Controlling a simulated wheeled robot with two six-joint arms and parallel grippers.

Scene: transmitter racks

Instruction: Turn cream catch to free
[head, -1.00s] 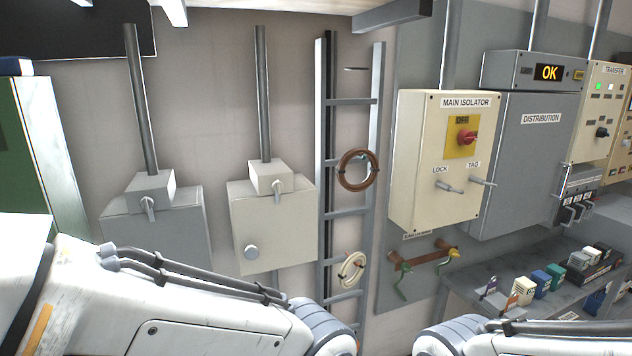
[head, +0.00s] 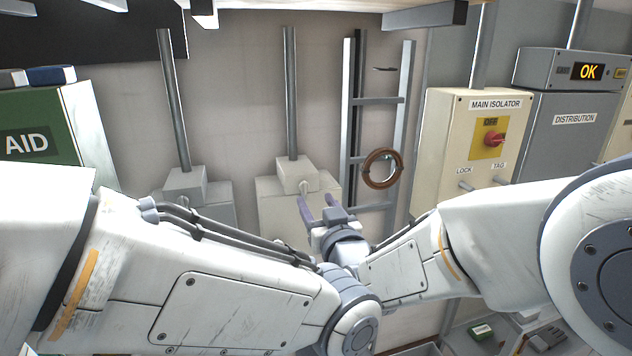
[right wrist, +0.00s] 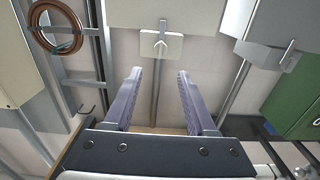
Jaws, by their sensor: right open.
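The cream catch (head: 303,187) is a small pale lever on the front of a little housing (head: 296,172) on top of the cream box (head: 268,215). In the right wrist view, which is upside down, the catch (right wrist: 162,32) stands out from the housing (right wrist: 160,47), above the gap between the fingers in the picture. My right gripper (head: 317,204) has two purple fingers, open and empty, in front of the cream box near the catch. The fingers (right wrist: 160,75) appear apart from the catch. My left arm crosses the lower left; its gripper is out of view.
A grey box with a similar housing (head: 186,185) is left of the cream box. A ladder rack (head: 403,105) with a brown coil (head: 382,168) stands to the right, then the main isolator (head: 450,140). A green cabinet (head: 40,110) is far left.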

